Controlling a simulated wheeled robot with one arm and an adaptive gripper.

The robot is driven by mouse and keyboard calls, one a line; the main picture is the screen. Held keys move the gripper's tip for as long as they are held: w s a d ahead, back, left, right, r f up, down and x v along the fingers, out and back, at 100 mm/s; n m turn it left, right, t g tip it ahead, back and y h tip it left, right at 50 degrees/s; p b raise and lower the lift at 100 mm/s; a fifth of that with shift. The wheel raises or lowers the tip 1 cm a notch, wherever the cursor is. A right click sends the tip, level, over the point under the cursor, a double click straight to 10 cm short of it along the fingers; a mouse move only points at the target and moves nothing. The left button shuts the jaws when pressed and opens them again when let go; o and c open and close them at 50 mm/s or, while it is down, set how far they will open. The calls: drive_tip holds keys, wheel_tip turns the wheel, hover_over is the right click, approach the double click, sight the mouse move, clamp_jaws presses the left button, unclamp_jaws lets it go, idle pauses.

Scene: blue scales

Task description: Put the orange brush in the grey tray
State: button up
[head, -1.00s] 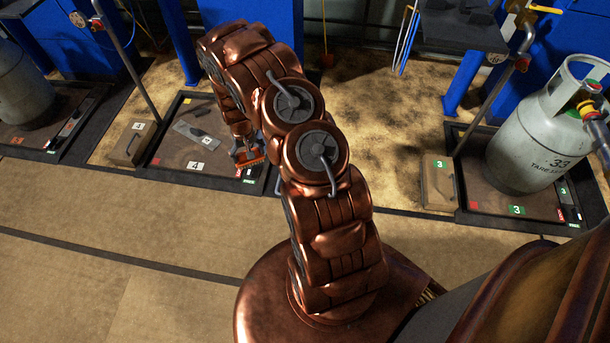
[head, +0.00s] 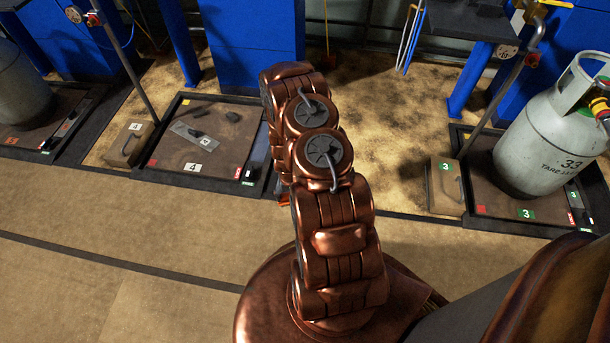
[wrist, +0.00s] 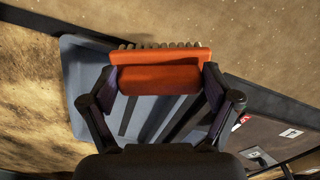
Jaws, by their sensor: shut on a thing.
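My gripper (wrist: 160,82) is shut on the orange brush (wrist: 158,57), which lies crosswise between the fingers with its pale bristles on the far side in the wrist view. In the head view only a bit of orange (head: 284,200) shows beside my arm, which hides the rest and my gripper. The grey tray (wrist: 82,85) is behind the brush and fingers in the wrist view, with dark bars across its floor. A strip of the tray (head: 258,148) shows left of my arm in the head view. The gap between brush and tray cannot be judged.
The number 4 scale platform (head: 170,160) is left of the tray, with a flat metal plate (head: 198,134) and dark pieces on it. A tan box (head: 130,145) stands at its left. A gas cylinder (head: 540,150) stands on the number 3 scale at right. The front floor is clear.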

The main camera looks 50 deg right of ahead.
drive_tip(key=w+d+b, duration=0.1)
drive_tip(key=d+b, duration=0.1)
drive_tip(key=d, duration=0.1)
drive_tip(key=w+d+f+b, duration=0.1)
drive_tip(key=w+d+b, duration=0.1)
drive_tip(key=d, duration=0.2)
drive_tip(key=w+d+b, duration=0.1)
drive_tip(key=d+b, duration=0.1)
drive_tip(key=d, duration=0.2)
drive_tip(key=shift+w+d+f, duration=0.25)
drive_tip(key=shift+w, duration=0.1)
drive_tip(key=shift+w+d, duration=0.3)
drive_tip(key=shift+d, duration=0.45)
drive_tip(key=shift+d+f+b, duration=0.1)
drive_tip(key=shift+f+b, duration=1.2)
drive_tip(key=shift+f, duration=0.35)
drive_tip(key=shift+f, duration=0.15)
drive_tip(key=o, duration=1)
drive_tip(key=shift+c, duration=0.2)
